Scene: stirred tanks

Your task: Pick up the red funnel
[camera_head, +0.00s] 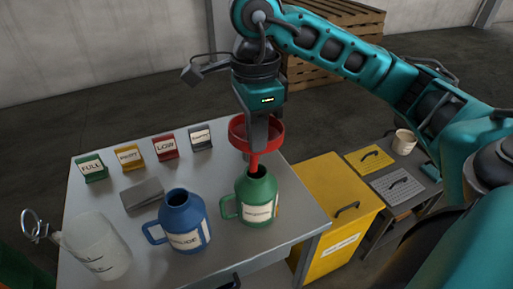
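The red funnel (275,137) is upright over the green jug (259,208) on the metal table, its wide rim up. Its narrow stem points down to the mouth of the green jug; I cannot tell whether the tip sits inside the mouth or just above it. My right gripper (258,148) points down at the funnel, with its fingers overlapping the funnel's bowl. The fingers hide part of the bowl, and I cannot tell whether they are shut on it.
A yellow cabinet (330,188) stands to the right, near a cup (404,142).

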